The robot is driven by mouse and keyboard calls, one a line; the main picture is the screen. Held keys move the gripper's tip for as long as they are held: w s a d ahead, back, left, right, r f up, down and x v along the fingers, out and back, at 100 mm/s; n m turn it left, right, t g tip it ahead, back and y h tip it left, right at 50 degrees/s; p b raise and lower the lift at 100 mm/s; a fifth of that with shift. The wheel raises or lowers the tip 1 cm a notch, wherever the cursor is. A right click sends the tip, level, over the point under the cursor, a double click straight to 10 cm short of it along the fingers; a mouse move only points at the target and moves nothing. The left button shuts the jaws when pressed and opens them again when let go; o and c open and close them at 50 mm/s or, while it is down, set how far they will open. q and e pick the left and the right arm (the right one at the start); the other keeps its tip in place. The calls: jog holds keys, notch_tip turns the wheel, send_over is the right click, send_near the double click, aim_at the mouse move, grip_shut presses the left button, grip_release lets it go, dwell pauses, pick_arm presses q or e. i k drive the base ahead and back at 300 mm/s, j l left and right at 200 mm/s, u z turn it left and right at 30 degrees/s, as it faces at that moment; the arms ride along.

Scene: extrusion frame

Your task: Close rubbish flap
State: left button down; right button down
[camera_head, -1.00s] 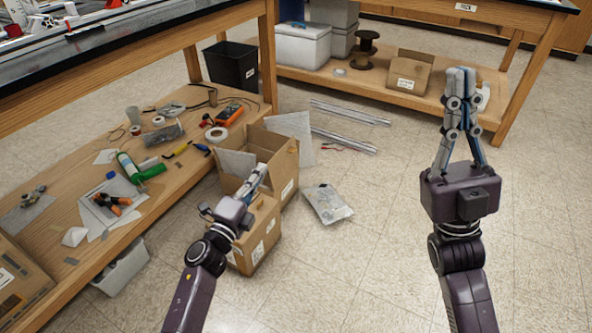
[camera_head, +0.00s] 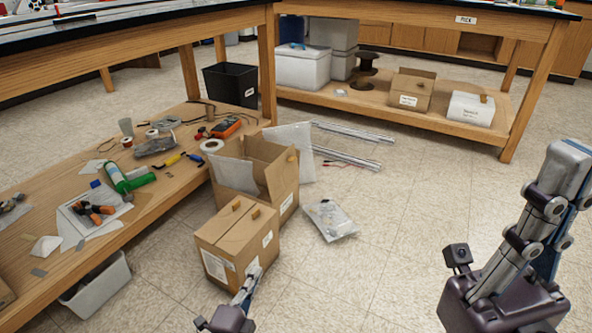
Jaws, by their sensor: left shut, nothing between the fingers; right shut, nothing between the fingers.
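No label that I can read says rubbish, so I cannot tell which flap the task names. An open cardboard box (camera_head: 283,185) stands on the floor at the middle left, its flaps raised, one with a small knob. In front of it is a cardboard box (camera_head: 213,265) whose two knobbed top flaps lie shut. Another cardboard box (camera_head: 409,99), on the far shelf, has a raised flap. My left gripper (camera_head: 252,272) is shut and empty at the right front of the near box; I cannot tell if it touches it. My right gripper (camera_head: 571,158) is shut and empty at the far right.
A white box (camera_head: 471,109), a spool (camera_head: 367,73) and white bins share the far shelf. A black bin (camera_head: 231,84) stands behind the cluttered left shelf (camera_head: 165,204). A plastic bag (camera_head: 331,219) and metal extrusions (camera_head: 345,158) lie on the floor. The floor at centre right is clear.

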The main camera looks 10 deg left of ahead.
aim_at(279, 175)
jog(key=i+l, duration=0.1)
jog(key=i, duration=0.65)
jog(key=i+l, duration=0.15)
jog(key=i, duration=0.6)
